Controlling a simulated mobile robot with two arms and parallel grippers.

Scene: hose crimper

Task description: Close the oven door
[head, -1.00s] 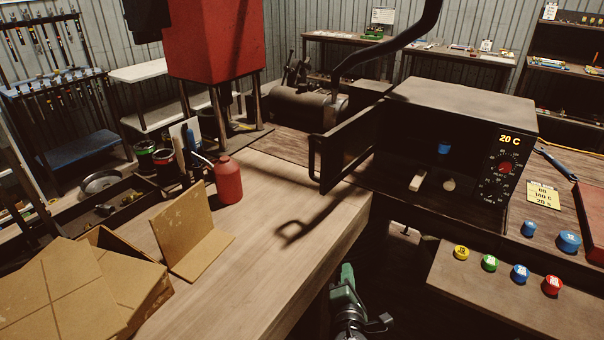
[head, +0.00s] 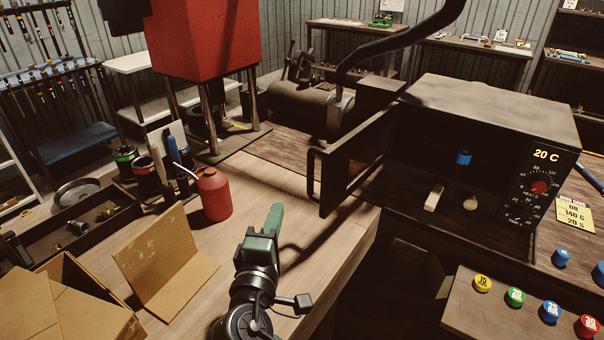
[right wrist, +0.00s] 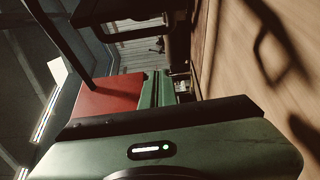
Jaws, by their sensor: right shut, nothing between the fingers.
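The black oven (head: 487,105) stands on the right side in the head view. Its door (head: 352,165) is open, swung out from the left side of the opening. The bar handle (head: 313,178) is on the door's free edge. My right gripper (head: 273,218), green and dark, is shut and empty over the wooden bench, left of and below the handle and apart from it. In the right wrist view its green fingers (right wrist: 158,92) point away from the camera. My left gripper is not in view.
Inside the oven are a blue-capped item (head: 464,158), a pale block (head: 434,198) and a small round piece (head: 470,203). A red bottle (head: 214,196) and cardboard (head: 165,265) stand on the bench left of my gripper. Coloured buttons (head: 516,297) sit below the oven.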

